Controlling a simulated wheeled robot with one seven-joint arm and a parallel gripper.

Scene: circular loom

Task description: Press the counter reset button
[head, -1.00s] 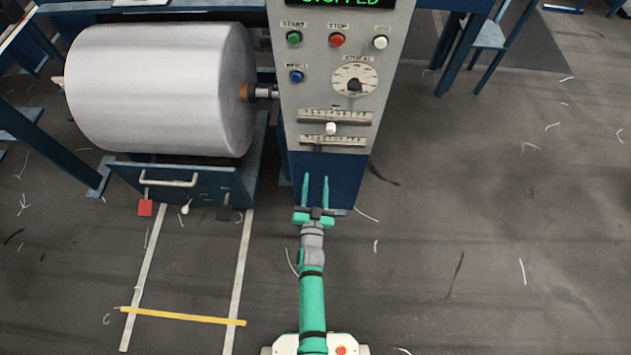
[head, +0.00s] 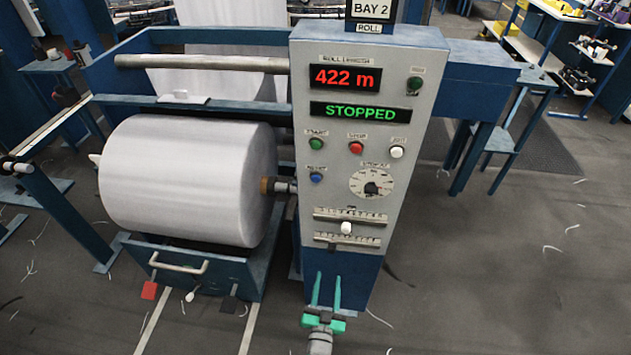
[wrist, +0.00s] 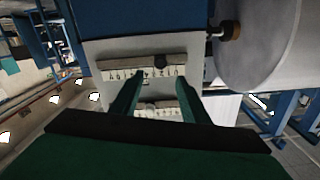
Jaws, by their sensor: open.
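The grey control panel (head: 335,140) stands upright in the head view. A red display (head: 346,77) reads 422 m, with a small dark green button (head: 415,84) to its right. A blue button (head: 316,177) sits below the green button (head: 316,143) at the panel's left. Their small labels are blurred, so I cannot tell for certain which one is the counter reset. My gripper (head: 326,277) is open and empty, its fingers pointing up in front of the panel's blue base, below all the buttons. The wrist view shows its fingers (wrist: 158,84) before the slider scales.
A red button (head: 356,148), a white button (head: 397,152), a round dial (head: 371,184) and a white slider knob (head: 346,228) share the panel. A large white roll (head: 188,180) stands at its left. Floor at the right is open, with scattered thread scraps.

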